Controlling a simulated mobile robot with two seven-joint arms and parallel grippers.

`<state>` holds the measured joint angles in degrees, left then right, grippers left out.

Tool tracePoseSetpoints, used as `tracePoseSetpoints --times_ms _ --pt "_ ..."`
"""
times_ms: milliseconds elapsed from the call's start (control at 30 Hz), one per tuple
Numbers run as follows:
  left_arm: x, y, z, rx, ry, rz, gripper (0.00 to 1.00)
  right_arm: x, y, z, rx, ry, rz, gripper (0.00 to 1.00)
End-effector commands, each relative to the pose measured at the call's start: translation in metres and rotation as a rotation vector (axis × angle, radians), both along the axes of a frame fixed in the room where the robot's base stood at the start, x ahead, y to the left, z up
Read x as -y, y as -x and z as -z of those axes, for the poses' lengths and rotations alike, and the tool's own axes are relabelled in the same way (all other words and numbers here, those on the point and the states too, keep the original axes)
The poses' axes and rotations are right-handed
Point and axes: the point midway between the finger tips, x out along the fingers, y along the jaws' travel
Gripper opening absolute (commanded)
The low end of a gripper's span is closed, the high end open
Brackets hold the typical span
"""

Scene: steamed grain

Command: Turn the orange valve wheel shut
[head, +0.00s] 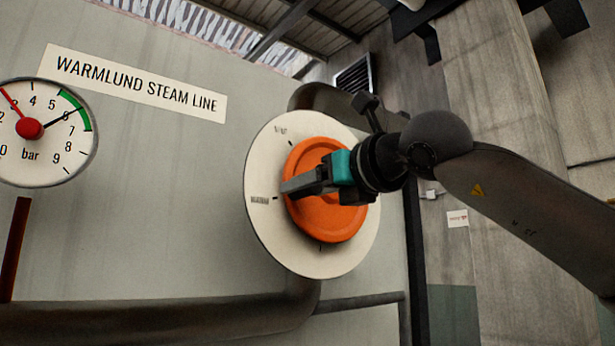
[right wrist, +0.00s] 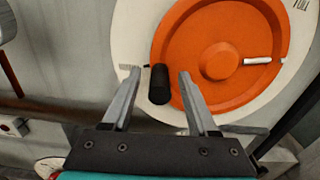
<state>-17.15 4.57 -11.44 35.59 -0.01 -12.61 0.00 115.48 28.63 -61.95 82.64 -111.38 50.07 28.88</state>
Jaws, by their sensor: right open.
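The orange valve wheel (head: 322,222) is mounted on a round white dial plate (head: 268,240) in the middle of the head view. In the right wrist view the wheel (right wrist: 195,45) has a black handle knob (right wrist: 159,84) near its left rim and a white pointer line (right wrist: 263,61) on its right side. My right gripper (head: 290,186) is in front of the wheel and hides part of it. In the right wrist view its open fingers (right wrist: 158,74) stand on either side of the knob, with visible gaps. My left gripper is not in view.
A pressure gauge (head: 45,158) with a red and a black needle is at the left. A "WARMLUND STEAM LINE" sign (head: 135,87) is on the grey panel. A dark pipe (head: 180,320) runs below the dial. A concrete pillar (head: 490,90) stands behind my right arm.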

Motion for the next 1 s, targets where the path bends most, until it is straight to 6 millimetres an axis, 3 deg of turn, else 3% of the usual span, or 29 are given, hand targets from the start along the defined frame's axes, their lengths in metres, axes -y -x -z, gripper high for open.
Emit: tracePoseSetpoints --times_ms 333,867,1000 --pt "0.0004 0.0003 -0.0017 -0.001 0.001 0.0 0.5 -0.0031 -0.0039 0.0013 -0.001 0.001 0.0 0.59" --pt "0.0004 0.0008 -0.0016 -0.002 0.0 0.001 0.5 -0.0026 -0.0035 0.0008 -0.001 0.001 0.0 0.01" --pt "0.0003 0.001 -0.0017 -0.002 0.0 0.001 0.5 -0.0027 -0.0035 0.0007 -0.001 0.001 0.0 0.0"
